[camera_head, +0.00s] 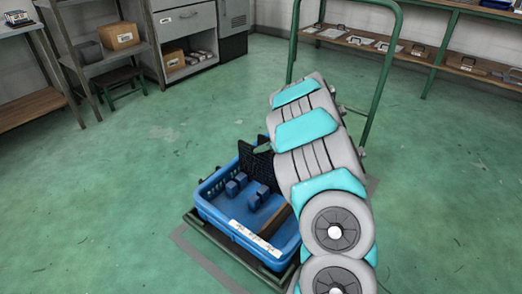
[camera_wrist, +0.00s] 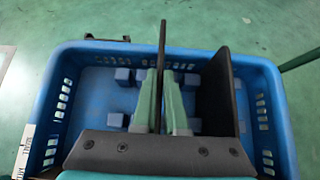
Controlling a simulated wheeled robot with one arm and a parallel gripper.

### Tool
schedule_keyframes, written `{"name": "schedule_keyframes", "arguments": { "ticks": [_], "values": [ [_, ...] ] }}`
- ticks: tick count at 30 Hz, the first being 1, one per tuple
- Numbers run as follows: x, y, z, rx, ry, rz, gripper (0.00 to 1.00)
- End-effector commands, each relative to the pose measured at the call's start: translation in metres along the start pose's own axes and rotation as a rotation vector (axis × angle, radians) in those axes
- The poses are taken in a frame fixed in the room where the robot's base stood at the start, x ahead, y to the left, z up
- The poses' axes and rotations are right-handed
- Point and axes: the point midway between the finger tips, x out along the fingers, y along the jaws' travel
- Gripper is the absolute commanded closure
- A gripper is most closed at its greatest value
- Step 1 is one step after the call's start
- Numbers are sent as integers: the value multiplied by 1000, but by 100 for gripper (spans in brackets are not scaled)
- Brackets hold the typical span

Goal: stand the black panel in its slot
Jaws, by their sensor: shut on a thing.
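The black panel (camera_wrist: 161,55) is shut between the two green fingers of my gripper (camera_wrist: 160,95), seen almost edge-on in the wrist view. It is upright over the middle of the blue crate (camera_wrist: 68,75). In the head view, the dark panel area (camera_head: 257,166) shows at the crate's back, partly behind my arm. Small blue blocks (camera_wrist: 123,76) on the crate floor have gaps between them; they also show in the head view (camera_head: 236,185). My fingers hide part of the floor below, so I cannot tell whether the panel's lower edge is in a slot.
Another dark panel (camera_wrist: 216,92) stands on the right side of the crate in the wrist view, apart from the held one. The crate rests on a cart with a green handle frame (camera_head: 386,70). Shelves (camera_head: 115,50) stand at the back; open green floor surrounds the cart.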

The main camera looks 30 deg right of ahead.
Motion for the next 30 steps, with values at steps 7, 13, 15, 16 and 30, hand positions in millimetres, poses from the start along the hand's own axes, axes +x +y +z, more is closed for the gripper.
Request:
{"name": "schedule_keyframes", "arguments": {
  "ticks": [7, 13, 15, 16, 30],
  "values": [
    [0, 0, 0, 1, -1, 0, 100],
    [2, 0, -2, 1, -1, 1, 100],
    [3, 0, -3, 1, -1, 0, 100],
    [4, 0, -4, 1, -1, 0, 100],
    [14, 0, -16, 1, -1, 0, 100]
  ]
}}
